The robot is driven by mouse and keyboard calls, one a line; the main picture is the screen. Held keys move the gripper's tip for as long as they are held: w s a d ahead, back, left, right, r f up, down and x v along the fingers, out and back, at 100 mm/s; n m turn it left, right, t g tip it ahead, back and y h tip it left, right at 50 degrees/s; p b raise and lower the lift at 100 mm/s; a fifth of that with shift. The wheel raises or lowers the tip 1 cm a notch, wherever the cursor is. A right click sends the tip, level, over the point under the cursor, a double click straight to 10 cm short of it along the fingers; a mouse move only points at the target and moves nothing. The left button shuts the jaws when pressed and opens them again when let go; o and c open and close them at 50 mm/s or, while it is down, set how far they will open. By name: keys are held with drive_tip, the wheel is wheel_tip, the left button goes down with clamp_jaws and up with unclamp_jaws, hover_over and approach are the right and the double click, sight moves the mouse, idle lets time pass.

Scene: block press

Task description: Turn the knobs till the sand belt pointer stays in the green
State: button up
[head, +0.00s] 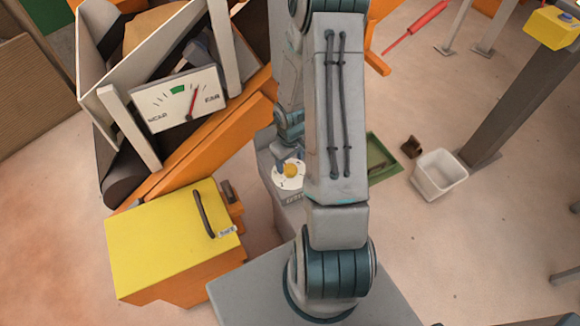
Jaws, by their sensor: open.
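The sand belt gauge (162,106) is a white plate at the upper left with a short green band (178,90) near its top. Its red pointer (193,100) leans right and lies just right of the green. A white round dial with a yellow knob (291,170) sits on a grey housing at the centre. My gripper (286,163) is at this knob, pointing down and mostly hidden by my arm. Its jaws are open, and I cannot tell whether they touch the knob. Any other knob is hidden or not in view.
A yellow-topped box (165,245) with a dark handle stands at lower left. Orange framing (190,150) and a dark roller (128,178) lie below the gauge. A green tray (381,160), a white bin (438,175) and a grey post (515,105) are at right. Floor at lower right is mostly clear.

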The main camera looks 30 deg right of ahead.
sight(290, 169)
drive_tip(key=shift+f, duration=1.7)
drive_tip(key=c, duration=1)
drive_tip(key=shift+b, duration=0.3)
